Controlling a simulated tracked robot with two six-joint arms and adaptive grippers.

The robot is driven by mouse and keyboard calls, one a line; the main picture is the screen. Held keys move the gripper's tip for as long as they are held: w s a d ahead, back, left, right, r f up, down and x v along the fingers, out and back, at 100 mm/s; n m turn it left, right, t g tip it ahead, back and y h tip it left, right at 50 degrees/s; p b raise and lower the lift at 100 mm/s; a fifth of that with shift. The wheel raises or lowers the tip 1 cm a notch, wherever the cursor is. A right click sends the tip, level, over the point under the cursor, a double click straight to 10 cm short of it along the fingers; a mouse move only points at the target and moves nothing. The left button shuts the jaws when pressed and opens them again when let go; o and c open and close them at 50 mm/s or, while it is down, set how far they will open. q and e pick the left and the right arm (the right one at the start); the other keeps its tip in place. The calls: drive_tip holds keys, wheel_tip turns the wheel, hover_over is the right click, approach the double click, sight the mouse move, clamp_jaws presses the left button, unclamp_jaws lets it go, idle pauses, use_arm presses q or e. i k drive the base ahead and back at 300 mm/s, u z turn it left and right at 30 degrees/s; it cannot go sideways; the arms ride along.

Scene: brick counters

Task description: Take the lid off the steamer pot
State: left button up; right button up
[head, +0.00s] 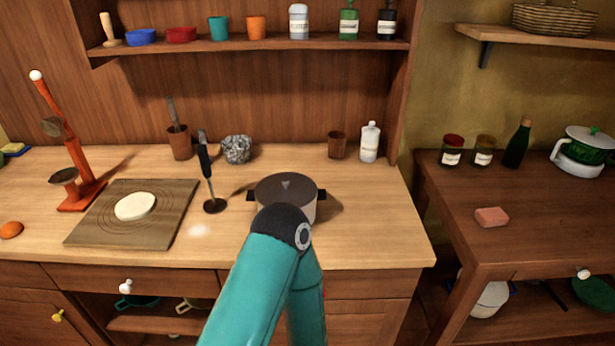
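A grey pot (309,209) with two dark side handles stands on the left wooden counter. Its flat dark lid (286,187) sits on top and has a small pale triangular mark. My teal arm covers the pot's front. A green and white pot (583,156) stands at the far right on the darker counter, with a pale-topped lid (590,134) on it. I cannot tell from looks alone which pot is the steamer. One teal arm rises from the bottom middle and bends at a dark joint in front of the grey pot. Neither gripper shows.
A white bottle (370,142) stands behind right. The counter right of the pot is clear.

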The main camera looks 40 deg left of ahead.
sight(299, 190)
drive_tip(key=u, duration=0.05)
drive_tip(key=i, duration=0.2)
drive_tip(key=z, duration=1.5)
drive_tip(key=i, duration=0.4)
drive_tip(key=u, duration=2.3)
drive_tip(key=k, duration=0.85)
drive_tip(key=u, duration=0.15)
drive_tip(key=i, duration=0.55)
